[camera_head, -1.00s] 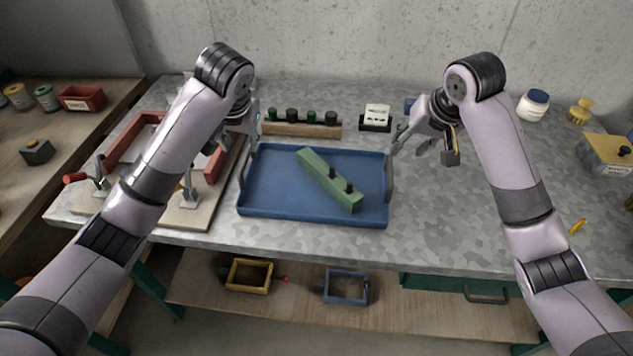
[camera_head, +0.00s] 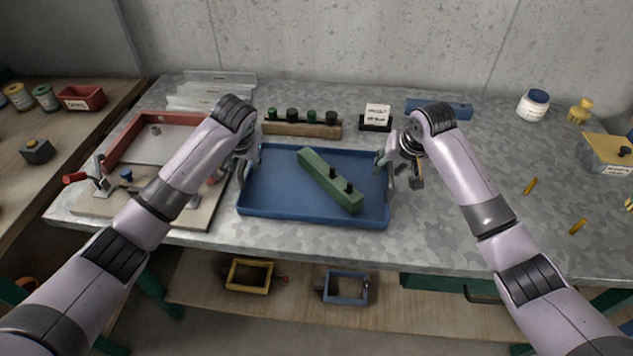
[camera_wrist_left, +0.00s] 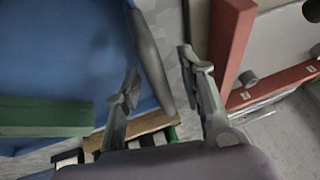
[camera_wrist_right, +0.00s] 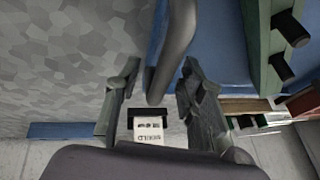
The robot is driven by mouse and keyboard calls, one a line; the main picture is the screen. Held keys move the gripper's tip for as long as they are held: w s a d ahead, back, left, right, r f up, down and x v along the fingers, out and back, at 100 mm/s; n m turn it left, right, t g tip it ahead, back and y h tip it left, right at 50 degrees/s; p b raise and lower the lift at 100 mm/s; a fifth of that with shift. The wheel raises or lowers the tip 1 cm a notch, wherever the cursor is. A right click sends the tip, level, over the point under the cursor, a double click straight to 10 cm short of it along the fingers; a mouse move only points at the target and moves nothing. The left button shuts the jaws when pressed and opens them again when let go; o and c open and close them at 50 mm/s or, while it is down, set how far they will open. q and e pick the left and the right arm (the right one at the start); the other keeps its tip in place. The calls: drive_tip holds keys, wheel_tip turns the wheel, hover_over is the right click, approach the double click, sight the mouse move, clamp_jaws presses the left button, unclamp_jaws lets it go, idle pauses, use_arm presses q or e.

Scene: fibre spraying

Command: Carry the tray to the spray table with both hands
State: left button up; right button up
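The blue tray (camera_head: 275,205) lies flat on the metal table, with a green block (camera_head: 322,175) bearing dark knobs set diagonally in it. My left gripper (camera_head: 248,160) is at the tray's left end. In the left wrist view its fingers (camera_wrist_left: 158,85) are spread, with the tray's dark handle (camera_wrist_left: 150,55) between them. My right gripper (camera_head: 385,165) is at the right end. In the right wrist view its fingers (camera_wrist_right: 158,82) are spread around the other handle (camera_wrist_right: 177,45). Neither gripper is closed on a handle.
Yellow sticks (camera_head: 530,186) lie right. Table space right of the tray is mostly clear.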

use_arm(q)
drive_tip(key=shift+c, duration=0.3)
use_arm(e)
drive_tip(key=shift+c, duration=0.3)
use_arm(q)
clamp_jaws()
use_arm(e)
clamp_jaws()
use_arm(q)
drive_tip(key=shift+w+r, duration=0.1)
drive_tip(key=shift+r, duration=0.1)
use_arm(e)
drive_tip(key=shift+w+r, duration=0.1)
drive_tip(key=shift+r, duration=0.1)
